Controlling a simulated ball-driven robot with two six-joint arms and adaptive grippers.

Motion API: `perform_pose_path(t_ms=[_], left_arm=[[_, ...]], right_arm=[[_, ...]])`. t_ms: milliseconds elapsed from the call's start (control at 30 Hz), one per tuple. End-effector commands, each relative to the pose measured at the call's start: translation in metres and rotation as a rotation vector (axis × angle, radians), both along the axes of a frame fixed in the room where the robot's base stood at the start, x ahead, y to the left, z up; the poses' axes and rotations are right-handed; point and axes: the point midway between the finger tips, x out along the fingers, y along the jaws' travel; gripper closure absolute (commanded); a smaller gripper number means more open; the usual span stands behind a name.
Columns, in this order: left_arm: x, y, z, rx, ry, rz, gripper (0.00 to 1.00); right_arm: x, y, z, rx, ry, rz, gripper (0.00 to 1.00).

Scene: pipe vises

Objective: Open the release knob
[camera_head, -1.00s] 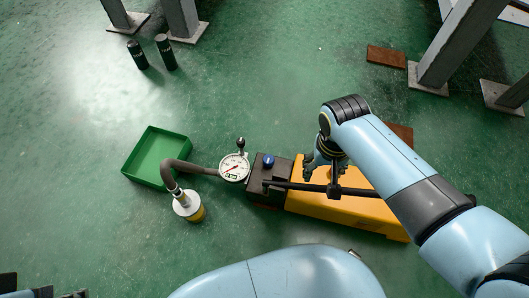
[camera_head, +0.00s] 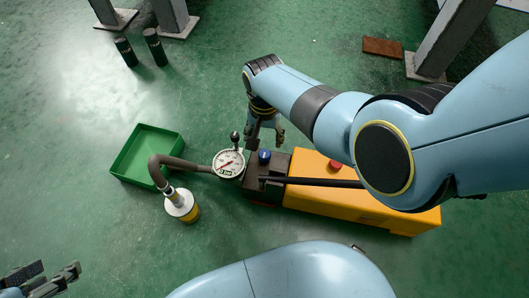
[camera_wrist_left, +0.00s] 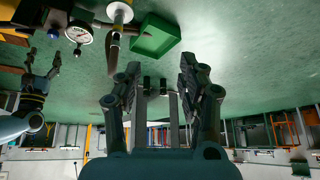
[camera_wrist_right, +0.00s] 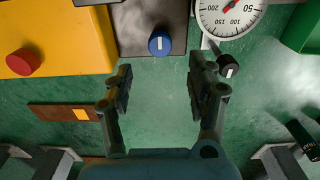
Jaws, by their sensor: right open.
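The yellow hand pump (camera_head: 330,208) lies on the green floor with a dark block (camera_head: 262,188) at its left end. A blue knob (camera_head: 264,156) sits on that block, also visible in the right wrist view (camera_wrist_right: 160,43). A small black knob (camera_head: 235,136) stands by the pressure gauge (camera_head: 228,163); I cannot tell which knob is the release knob. My right gripper (camera_head: 267,134) is open and empty just beyond the block, the blue knob ahead between its fingers in the right wrist view. My left gripper (camera_head: 52,274) is open and empty, low at the left, far from the pump.
A red button (camera_head: 335,164) is on the pump body, and the black lever (camera_head: 315,182) crosses over it. A hose (camera_head: 165,163) runs to a small cylinder (camera_head: 182,206). A green tray (camera_head: 128,165) lies left. Dark cylinders (camera_head: 154,46) and steel posts stand at the back.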

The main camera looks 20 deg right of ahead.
Motion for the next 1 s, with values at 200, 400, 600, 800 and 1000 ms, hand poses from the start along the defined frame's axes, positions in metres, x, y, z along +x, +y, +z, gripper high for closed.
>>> perform_pose_path(t_ms=[200,400,600,800,1000], left_arm=[[0.002,0.0,-0.028,-0.002,-0.143,-0.004,0.6],[-0.001,-0.002,-0.042,-0.006,-0.285,-0.012,0.6],[0.003,-0.005,-0.041,-0.01,-0.456,-0.027,0.6],[0.023,-0.008,-0.018,-0.016,-0.639,-0.046,0.6],[0.029,-0.011,-0.006,-0.019,-0.723,-0.055,0.6]], right_arm=[[-0.001,0.0,-0.025,0.0,0.002,0.0,0.43],[-0.002,0.0,-0.044,-0.001,0.003,0.0,0.43],[-0.002,0.0,-0.062,-0.001,0.003,0.001,0.43],[-0.001,0.0,-0.075,0.0,0.001,0.001,0.43],[0.0,0.0,-0.079,-0.001,-0.001,0.001,0.43]])
